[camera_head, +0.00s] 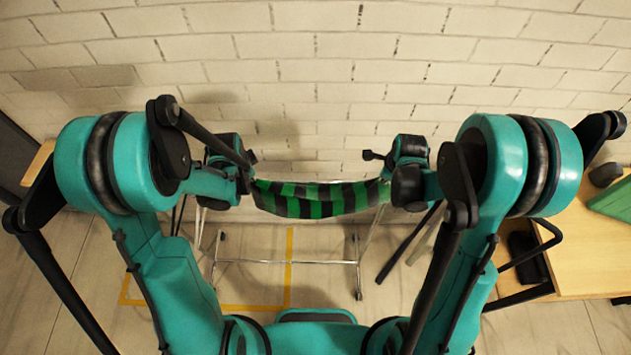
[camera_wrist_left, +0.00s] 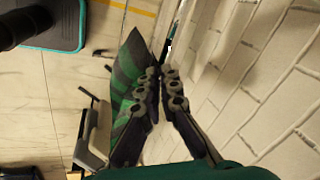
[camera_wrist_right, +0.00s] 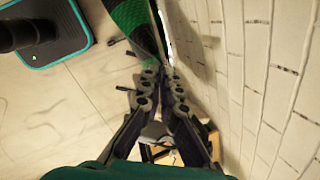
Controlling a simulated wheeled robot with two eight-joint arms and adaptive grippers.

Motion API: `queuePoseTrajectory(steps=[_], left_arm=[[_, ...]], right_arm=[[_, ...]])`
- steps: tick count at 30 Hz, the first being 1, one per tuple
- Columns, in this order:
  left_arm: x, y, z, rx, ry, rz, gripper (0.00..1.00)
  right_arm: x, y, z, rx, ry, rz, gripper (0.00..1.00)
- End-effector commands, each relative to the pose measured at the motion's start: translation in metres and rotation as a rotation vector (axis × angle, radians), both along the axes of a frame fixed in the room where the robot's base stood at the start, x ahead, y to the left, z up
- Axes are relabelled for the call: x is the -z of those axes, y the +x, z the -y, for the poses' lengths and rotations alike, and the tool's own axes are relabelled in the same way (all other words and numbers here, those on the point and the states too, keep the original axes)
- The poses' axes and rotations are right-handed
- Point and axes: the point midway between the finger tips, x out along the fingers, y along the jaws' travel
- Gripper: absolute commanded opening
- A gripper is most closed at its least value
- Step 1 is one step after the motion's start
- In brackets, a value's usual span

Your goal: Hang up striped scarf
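The green-and-black striped scarf (camera_head: 320,203) stretches between my two grippers with a slight sag, in front of the brick wall. My left gripper (camera_head: 250,182) is shut on its left end; the scarf (camera_wrist_left: 128,80) also shows beside the fingers in the left wrist view (camera_wrist_left: 163,74). My right gripper (camera_head: 388,187) is shut on its right end; in the right wrist view the scarf (camera_wrist_right: 134,24) runs up from the fingertips (camera_wrist_right: 162,70). A metal rack (camera_head: 287,262) stands on the floor below and behind the scarf. The scarf hides much of its top, so I cannot tell whether they touch.
The white brick wall (camera_head: 310,75) is close behind the rack. A wooden table (camera_head: 592,252) with a green object (camera_head: 612,200) stands at the right. Yellow tape (camera_head: 289,270) marks the floor around the rack's left side.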

Motion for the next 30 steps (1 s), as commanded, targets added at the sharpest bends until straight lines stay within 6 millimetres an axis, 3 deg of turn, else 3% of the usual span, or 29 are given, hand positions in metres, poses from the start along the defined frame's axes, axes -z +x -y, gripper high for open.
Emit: queuePoseTrajectory(steps=[23,30], left_arm=[[-0.001,0.000,-0.001,-0.001,0.000,0.000,0.00],[-0.022,0.000,-0.001,-0.001,0.000,0.000,0.00]], right_arm=[[-0.001,0.000,0.000,-0.001,0.000,0.000,0.00],[-0.022,0.000,0.001,0.000,0.000,0.000,0.00]])
